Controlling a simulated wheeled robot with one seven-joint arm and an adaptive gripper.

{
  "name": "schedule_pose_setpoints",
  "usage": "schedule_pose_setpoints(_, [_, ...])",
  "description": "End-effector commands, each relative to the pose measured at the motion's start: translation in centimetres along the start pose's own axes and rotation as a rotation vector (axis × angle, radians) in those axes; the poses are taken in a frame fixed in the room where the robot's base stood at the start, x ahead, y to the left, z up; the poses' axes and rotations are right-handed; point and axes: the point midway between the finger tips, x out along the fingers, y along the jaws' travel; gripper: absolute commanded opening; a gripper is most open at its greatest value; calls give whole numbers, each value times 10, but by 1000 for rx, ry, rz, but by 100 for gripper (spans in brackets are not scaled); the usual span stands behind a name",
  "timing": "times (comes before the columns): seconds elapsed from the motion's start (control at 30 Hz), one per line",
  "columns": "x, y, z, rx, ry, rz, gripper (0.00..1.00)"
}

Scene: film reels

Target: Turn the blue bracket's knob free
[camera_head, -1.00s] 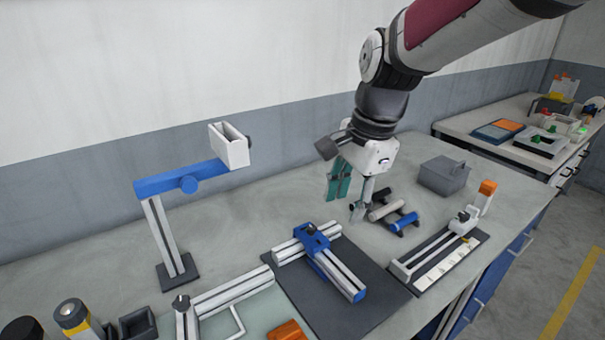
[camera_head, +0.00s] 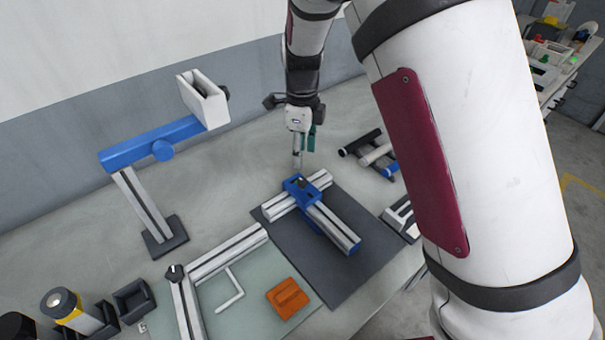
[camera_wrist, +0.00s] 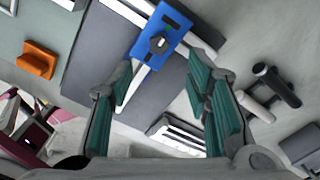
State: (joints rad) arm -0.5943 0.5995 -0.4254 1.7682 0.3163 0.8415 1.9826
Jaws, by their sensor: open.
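A blue bracket (camera_head: 301,185) joins two silver slotted profiles on a dark mat. A dark knob (camera_head: 298,179) sits on top of it; in the wrist view the bracket (camera_wrist: 175,27) is at the top centre and its knob (camera_wrist: 158,43) shows as a small dark cap with a pale centre. My gripper (camera_head: 298,163) points down just behind and above the bracket in the head view. In the wrist view its teal-padded fingers (camera_wrist: 163,88) are spread wide with nothing between them. They appear apart from the knob.
A stand with a blue arm (camera_head: 150,145) and white holder (camera_head: 203,98) rises at the left. An orange block (camera_head: 288,298) lies on a pale green mat at the front. Dark and white rollers (camera_head: 372,152) lie to the right. My arm hides much of the right side.

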Motion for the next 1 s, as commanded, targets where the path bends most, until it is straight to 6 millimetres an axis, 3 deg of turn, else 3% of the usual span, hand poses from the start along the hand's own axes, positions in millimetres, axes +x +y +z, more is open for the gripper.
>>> schedule_pose_setpoints(0.2, [44, 1, -2, 0, 3, 4, 44])
schedule_pose_setpoints(0.4, [73, 1, -1, -2, 1, 2, 44])
schedule_pose_setpoints(0.6, [86, 0, 0, -1, 0, 0, 44])
schedule_pose_setpoints(0.9, [88, 0, 0, -2, -1, 0, 44])
schedule_pose_setpoints(1.0, [88, 0, 0, -2, -1, 0, 22])
